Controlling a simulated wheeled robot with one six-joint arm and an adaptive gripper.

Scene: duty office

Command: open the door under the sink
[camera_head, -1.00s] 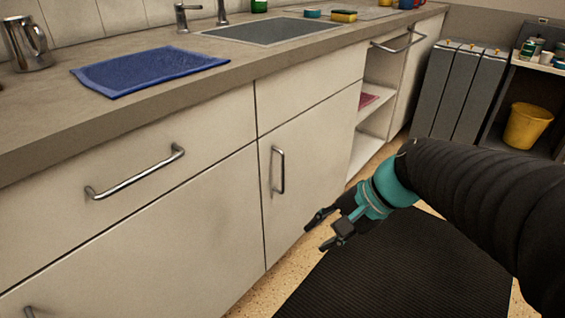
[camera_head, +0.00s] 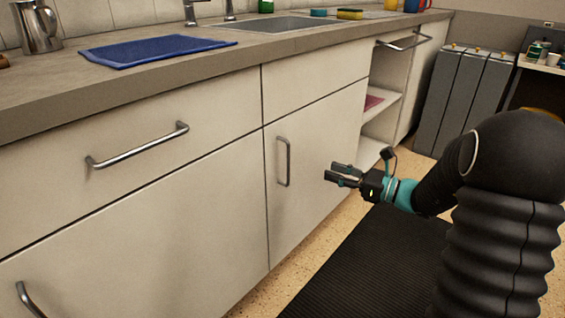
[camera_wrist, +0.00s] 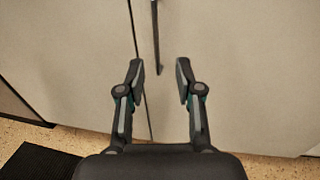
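The sink (camera_head: 285,25) is set in the countertop. Below it is a pale cabinet door (camera_head: 325,128), closed, under a plain front panel. An upright metal bar handle (camera_head: 284,162) is near the door's left edge. My gripper (camera_head: 331,171) is in front of the door, to the right of the handle in the head view, with its fingers apart and empty. In the wrist view my gripper (camera_wrist: 160,68) points at the cabinet front, and the handle (camera_wrist: 155,38) shows ahead, its lower end between the fingertips in the picture. It looks apart from the fingers.
To the left are a drawer with a horizontal handle (camera_head: 137,148) and a lower front. An open shelf bay (camera_head: 376,122) lies right of the door. A dark mat (camera_head: 370,265) covers the floor in front. A blue towel (camera_head: 155,48) and a metal jug (camera_head: 38,28) are on the counter.

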